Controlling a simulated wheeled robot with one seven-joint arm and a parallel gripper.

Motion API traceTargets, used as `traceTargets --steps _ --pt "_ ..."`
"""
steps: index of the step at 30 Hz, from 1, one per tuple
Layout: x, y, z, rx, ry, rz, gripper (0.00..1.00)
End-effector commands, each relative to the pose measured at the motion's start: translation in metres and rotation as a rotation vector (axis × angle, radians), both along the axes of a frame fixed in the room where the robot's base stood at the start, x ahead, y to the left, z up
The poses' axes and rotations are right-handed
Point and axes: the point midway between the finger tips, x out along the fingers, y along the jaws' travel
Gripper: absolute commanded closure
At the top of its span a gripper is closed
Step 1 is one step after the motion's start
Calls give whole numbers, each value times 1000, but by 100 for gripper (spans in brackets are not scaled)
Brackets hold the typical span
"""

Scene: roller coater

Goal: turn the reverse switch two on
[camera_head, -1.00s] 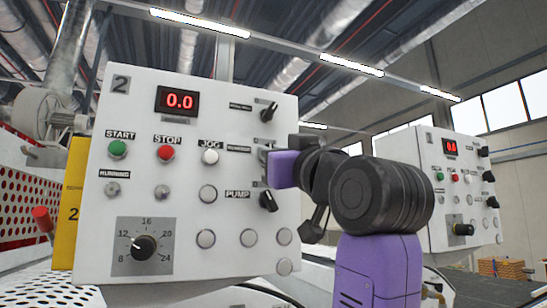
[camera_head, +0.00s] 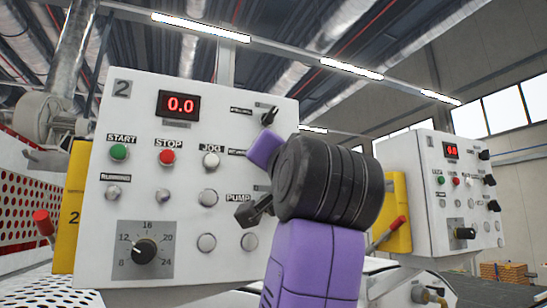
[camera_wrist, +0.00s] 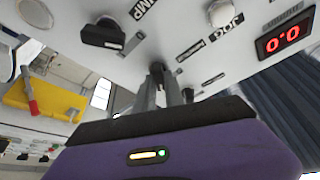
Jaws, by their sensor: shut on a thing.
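The white control panel marked 2 (camera_head: 190,95) fills the left of the head view. Its middle-right label, which seems to read REVERSE (camera_head: 239,152), is beside my gripper's purple body (camera_head: 264,148); my wrist hides the switch there. In the wrist view, my gripper (camera_wrist: 164,85) is shut on a small dark knob (camera_wrist: 157,68), the reverse switch, at the panel face. Its exact turn angle is hidden between the fingers.
The top-right selector knob (camera_head: 269,115) is just above my gripper. The pump knob (camera_wrist: 103,33) is close by in the wrist view. A red-handled lever (camera_head: 389,231) and a second panel (camera_head: 430,180) stand to the right.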

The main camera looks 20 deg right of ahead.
Motion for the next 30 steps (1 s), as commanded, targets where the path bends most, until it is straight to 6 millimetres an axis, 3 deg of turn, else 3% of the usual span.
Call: traceTargets --steps 15,16,19,30 --pt "0 -1 0 23 1 -1 100" --pt "0 -1 0 23 1 -1 84" --pt "0 0 0 23 0 0 65" --pt "-3 0 -2 22 -1 0 65"
